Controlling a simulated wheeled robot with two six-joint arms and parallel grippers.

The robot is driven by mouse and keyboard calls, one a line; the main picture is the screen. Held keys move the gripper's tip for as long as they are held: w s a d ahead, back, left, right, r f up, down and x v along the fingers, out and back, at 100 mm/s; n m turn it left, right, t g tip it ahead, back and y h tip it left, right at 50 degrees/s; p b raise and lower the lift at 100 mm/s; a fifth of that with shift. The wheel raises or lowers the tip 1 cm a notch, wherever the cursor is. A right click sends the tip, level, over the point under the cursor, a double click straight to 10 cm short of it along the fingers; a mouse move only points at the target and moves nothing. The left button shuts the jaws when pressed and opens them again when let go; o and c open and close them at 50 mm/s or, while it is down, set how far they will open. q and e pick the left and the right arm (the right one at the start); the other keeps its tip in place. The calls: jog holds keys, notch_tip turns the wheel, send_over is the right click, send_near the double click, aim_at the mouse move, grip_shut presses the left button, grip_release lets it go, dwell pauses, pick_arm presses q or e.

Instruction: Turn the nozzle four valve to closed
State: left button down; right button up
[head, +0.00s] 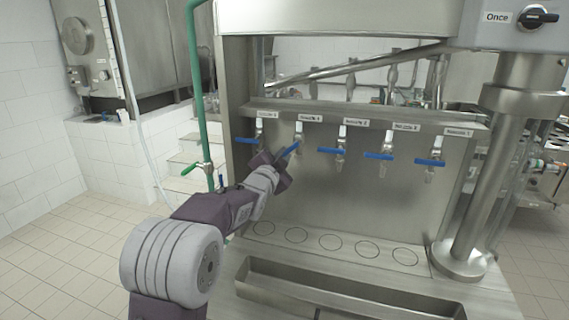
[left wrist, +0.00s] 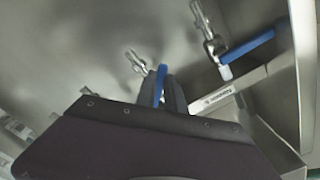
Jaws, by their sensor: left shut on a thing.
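The nozzle four valve is second from the left in the head view, its metal body (head: 299,133) under a small label. Its blue handle (head: 289,151) slants down to the left, unlike the flatter handles beside it. My left gripper (head: 281,163) is shut on this handle from the front left. In the left wrist view, the blue handle (left wrist: 160,84) stands upright between the dark fingers, with the metal nozzle (left wrist: 138,62) just to its left. The fingers hide part of the handle. My right gripper is not in view.
The nozzle five valve (head: 246,140) is close by on the left; its handle (left wrist: 248,46) is at right in the left wrist view. The nozzle three handle (head: 331,151) is on the right. A green pipe (head: 198,100) stands left. A thick steel column (head: 483,180) stands right.

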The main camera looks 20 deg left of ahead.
pick_arm(q)
jog(key=shift+a+r+m+b, duration=0.2)
jog(key=shift+r+m+b, duration=0.35)
jog(key=shift+m, duration=0.85)
jog(key=shift+a+r+m+b, duration=0.15)
jog(key=shift+r+m+b, duration=0.15)
jog(key=shift+m+b, duration=0.85)
jog(key=shift+a+r+m+b, duration=0.2)
jog(key=shift+r+m+b, duration=0.2)
jog(key=shift+m, duration=1.25)
jog(key=shift+r, duration=0.1)
jog(key=c, duration=1.4)
grip_release()
jog(key=shift+c, duration=0.2)
